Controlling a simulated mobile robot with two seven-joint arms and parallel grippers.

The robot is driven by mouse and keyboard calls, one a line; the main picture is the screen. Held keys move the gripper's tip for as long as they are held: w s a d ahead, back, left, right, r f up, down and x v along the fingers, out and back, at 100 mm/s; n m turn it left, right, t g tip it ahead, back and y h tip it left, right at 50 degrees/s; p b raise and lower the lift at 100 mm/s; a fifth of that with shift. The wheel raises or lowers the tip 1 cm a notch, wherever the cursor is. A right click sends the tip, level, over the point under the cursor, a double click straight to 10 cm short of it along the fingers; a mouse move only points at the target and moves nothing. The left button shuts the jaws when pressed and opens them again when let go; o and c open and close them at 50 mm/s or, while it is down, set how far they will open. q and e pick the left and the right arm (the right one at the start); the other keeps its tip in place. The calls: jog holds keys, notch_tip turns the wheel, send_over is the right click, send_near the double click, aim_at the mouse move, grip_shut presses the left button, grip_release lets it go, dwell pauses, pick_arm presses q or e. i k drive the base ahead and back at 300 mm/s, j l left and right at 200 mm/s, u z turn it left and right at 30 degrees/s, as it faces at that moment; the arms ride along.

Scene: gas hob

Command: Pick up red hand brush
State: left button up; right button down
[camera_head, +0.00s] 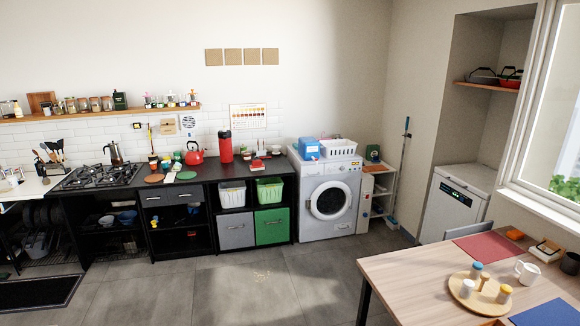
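I cannot make out a red hand brush for certain at this distance. A small, low red item (257,163) lies on the black counter (225,170), right of the red canister; its shape is too small to tell. Another small reddish item (191,233) is on the open shelf under the counter, also too small to name. Neither of my grippers shows in the head view.
A red kettle (194,154) and red canister (225,147) stand on the counter, with the gas hob (98,177) to the left. A washing machine (328,203) stands right of the counter. A wooden table (415,285) blocks the front right. The middle floor is clear.

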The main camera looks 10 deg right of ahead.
aim_at(256, 165)
jog(key=z, duration=1.65)
jog(key=u, duration=1.65)
jog(key=i+z, duration=0.15)
jog(key=i, duration=4.2)
jog(key=i+j, duration=0.1)
jog(key=i, duration=2.05)
jog(key=l+z, duration=0.05)
jog(key=l, duration=0.05)
